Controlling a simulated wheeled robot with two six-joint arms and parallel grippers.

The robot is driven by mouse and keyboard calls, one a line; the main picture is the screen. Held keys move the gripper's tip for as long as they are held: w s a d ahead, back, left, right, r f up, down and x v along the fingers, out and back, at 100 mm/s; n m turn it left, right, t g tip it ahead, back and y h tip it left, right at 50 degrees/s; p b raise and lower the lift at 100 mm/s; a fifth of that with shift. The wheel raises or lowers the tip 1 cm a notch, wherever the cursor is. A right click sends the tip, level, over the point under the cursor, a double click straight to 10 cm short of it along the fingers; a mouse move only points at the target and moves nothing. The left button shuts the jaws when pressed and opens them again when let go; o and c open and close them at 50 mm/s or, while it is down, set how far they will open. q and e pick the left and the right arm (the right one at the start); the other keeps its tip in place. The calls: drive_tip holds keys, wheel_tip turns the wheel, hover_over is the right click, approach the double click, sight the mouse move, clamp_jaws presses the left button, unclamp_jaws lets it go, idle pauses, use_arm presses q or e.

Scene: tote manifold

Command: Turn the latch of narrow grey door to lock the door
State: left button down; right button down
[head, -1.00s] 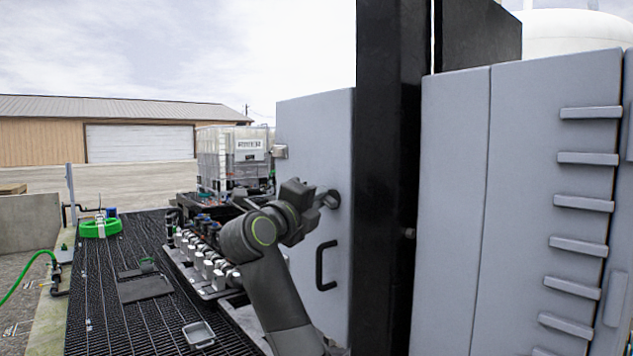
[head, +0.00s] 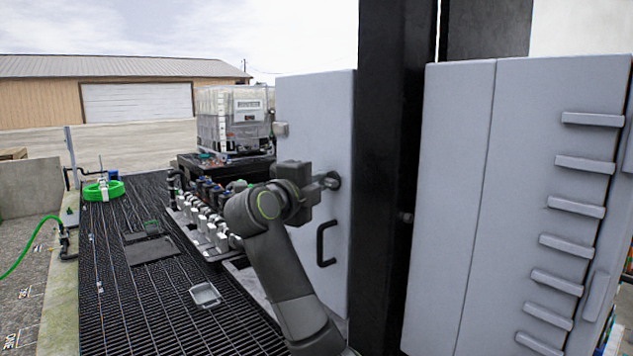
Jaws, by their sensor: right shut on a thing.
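The narrow grey door (head: 312,120) stands left of the black post, with a black pull handle (head: 326,243) on its lower part. Its latch (head: 333,181) is a small dark piece near the door's right edge, above the handle. My right gripper (head: 322,181) is at the latch and shut on it. The gripper's wrist hides part of the latch, so its exact angle is hard to tell. The door looks flush beside the post. My left gripper is not in view.
A black post (head: 385,180) stands right of the door, then a wide grey cabinet (head: 530,200) with ledges. Left are a manifold with several valves (head: 205,222), a caged white tote (head: 232,120), a green hose coil (head: 103,190) and a small tray (head: 205,294) on black grating.

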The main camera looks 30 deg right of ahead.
drive_tip(key=c, duration=1.4)
unclamp_jaws()
drive_tip(key=shift+c, duration=0.2)
drive_tip(key=shift+a, duration=0.1)
drive_tip(key=shift+s+a+f+b, duration=0.15)
drive_tip(key=shift+a+b, duration=0.15)
drive_tip(key=shift+b, duration=0.05)
drive_tip(key=b+v, duration=0.7)
drive_tip(key=v, duration=0.9)
drive_tip(key=shift+s+a+b, duration=0.15)
drive_tip(key=shift+a+b, duration=0.15)
